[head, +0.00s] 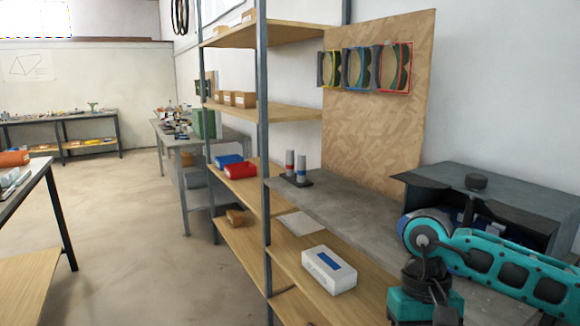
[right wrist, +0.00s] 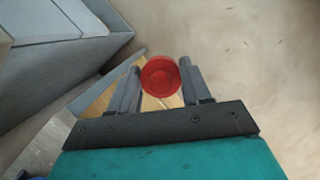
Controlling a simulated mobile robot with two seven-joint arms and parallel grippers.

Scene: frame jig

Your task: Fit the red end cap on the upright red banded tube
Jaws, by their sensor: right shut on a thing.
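The red end cap (right wrist: 160,77) is a round red cup in the right wrist view. My right gripper (right wrist: 159,82) is shut on it, one grey finger on each side. In the head view two upright grey tubes stand in a dark base on the grey workbench top. The red banded tube (head: 290,163) appears to be the left one; the other tube (head: 301,168) stands close to its right. The bands are small at this distance. The cap and right gripper do not show in the head view. My left gripper is in neither view.
The grey bench (head: 345,205) runs along a shelf rack with a steel post (head: 263,120) in front of it. A red bin (head: 240,170) and a blue bin (head: 229,160) sit on a shelf. A white box (head: 329,270) is on the lower shelf. Open floor lies left.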

